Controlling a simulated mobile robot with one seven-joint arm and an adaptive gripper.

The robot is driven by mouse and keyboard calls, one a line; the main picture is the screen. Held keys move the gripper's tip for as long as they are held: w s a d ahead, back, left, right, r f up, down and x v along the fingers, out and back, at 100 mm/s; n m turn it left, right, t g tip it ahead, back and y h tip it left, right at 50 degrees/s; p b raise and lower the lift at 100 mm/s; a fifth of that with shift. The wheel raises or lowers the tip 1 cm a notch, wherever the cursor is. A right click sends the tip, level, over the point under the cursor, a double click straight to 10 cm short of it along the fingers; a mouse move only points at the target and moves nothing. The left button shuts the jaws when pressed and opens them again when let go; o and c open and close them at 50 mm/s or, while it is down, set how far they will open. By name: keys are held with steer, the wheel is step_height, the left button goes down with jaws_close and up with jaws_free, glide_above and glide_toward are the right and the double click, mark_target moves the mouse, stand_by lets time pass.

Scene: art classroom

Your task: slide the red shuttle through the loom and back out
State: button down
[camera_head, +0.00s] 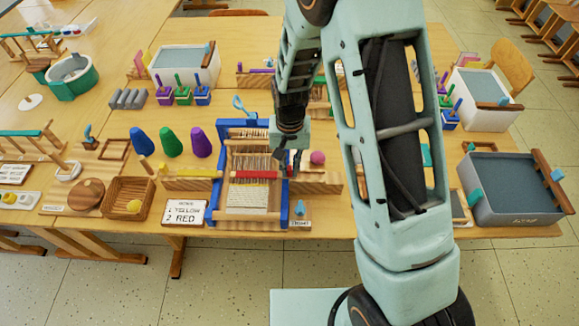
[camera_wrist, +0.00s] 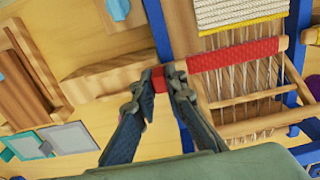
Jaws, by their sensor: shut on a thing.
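The blue-framed loom (camera_head: 222,200) stands on the table, with pale threads and a white woven cloth (camera_head: 247,200). The red shuttle (camera_head: 255,174) lies across the loom among the threads; it also shows in the wrist view (camera_wrist: 238,54). My gripper (camera_wrist: 166,80) is shut on the shuttle's end beside the loom's blue side post, at the loom's right in the head view (camera_head: 292,165). A yellow shuttle (camera_head: 195,173) rests on a wooden holder left of the loom. In the wrist view, a yellow band (camera_wrist: 240,24) edges the white cloth.
A sign (camera_head: 184,212) reads "1 yellow, 2 red". A wooden holder (camera_head: 322,183) and a pink ball (camera_head: 318,157) are just right of the loom. Coloured cones (camera_head: 171,143) stand left of it. A grey bin (camera_head: 510,190) is at the far right. My arm hides part of the table.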

steer(key=d+b, duration=0.2)
steer(key=d, duration=1.2)
steer(key=shift+s+d, duration=0.1)
steer(key=shift+s, duration=0.1)
steer(key=c, duration=2)
jaws_free()
steer(key=shift+d, duration=0.15)
steer(key=shift+o, duration=0.2)
steer(key=shift+r, duration=0.1)
steer(key=shift+r, duration=0.3)
step_height(320, 180, up, 11)
steer(key=shift+r, duration=0.15)
